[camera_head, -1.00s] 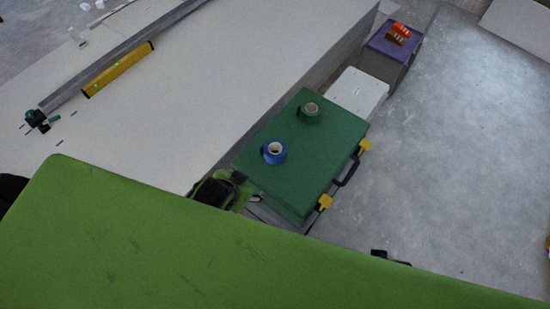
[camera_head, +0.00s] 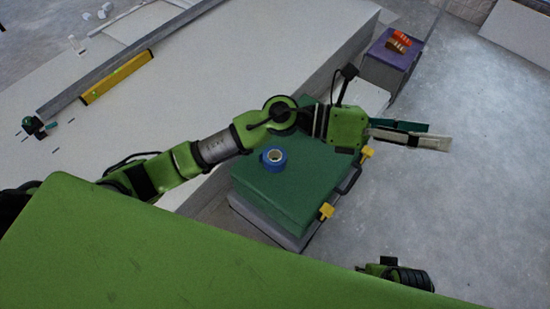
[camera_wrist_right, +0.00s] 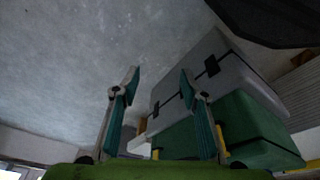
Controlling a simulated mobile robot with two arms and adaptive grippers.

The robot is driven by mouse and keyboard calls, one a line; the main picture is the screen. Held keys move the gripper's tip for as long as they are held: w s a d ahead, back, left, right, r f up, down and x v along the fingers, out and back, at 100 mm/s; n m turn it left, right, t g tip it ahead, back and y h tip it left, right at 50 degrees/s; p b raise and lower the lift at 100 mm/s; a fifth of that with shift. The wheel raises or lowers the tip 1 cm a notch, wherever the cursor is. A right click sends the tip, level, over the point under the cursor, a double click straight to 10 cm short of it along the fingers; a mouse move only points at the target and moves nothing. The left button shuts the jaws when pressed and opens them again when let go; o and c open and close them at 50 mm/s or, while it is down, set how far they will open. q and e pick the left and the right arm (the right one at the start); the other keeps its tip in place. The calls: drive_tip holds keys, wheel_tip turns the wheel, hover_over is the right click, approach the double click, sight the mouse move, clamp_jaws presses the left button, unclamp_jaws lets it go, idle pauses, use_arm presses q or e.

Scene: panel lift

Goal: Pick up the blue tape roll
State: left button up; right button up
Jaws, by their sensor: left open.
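The blue tape roll (camera_head: 273,166) lies flat on the green lid of a case (camera_head: 290,195), in the middle of the head view. My left arm reaches across just behind the roll in the picture. My left gripper (camera_head: 438,135) is open and empty, to the right of the case and past the roll, with its fingers pointing right. My right gripper (camera_wrist_right: 161,78) is open and empty in the right wrist view, with the case (camera_wrist_right: 240,125) beyond its fingers. The roll does not show in that view.
A long white surface (camera_head: 205,65) at the left carries a yellow level (camera_head: 117,78) and a metal rail. A purple box (camera_head: 390,50) with orange items stands at the back right. A green panel (camera_head: 150,250) fills the front. The floor at right is clear.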

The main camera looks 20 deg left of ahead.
use_arm(q)
wheel_tip(320, 180, down, 6)
drive_tip(key=s+f+m+g+y, duration=0.1)
drive_tip(key=m+g+y, duration=0.2)
drive_tip(key=m, duration=0.1)
drive_tip(key=m+y+b, duration=0.1)
drive_tip(key=m+y, duration=0.4)
drive_tip(key=y, duration=1)
hover_over(275, 157)
drive_tip(key=s+d, duration=0.1)
drive_tip(key=shift+t, duration=0.4)
wheel_tip(275, 157, down, 20)
drive_tip(key=shift+f, duration=0.1)
drive_tip(key=f, duration=0.3)
drive_tip(key=f+b, duration=0.1)
drive_tip(key=f, duration=0.1)
drive_tip(key=shift+s+a+f, duration=0.15)
drive_tip(key=shift+s+a, duration=0.1)
drive_tip(key=shift+s, duration=0.15)
drive_tip(key=shift+f, duration=0.25)
drive_tip(key=c, duration=1.3)
use_arm(e)
wheel_tip(275, 157, up, 7)
drive_tip(key=shift+s, duration=0.15)
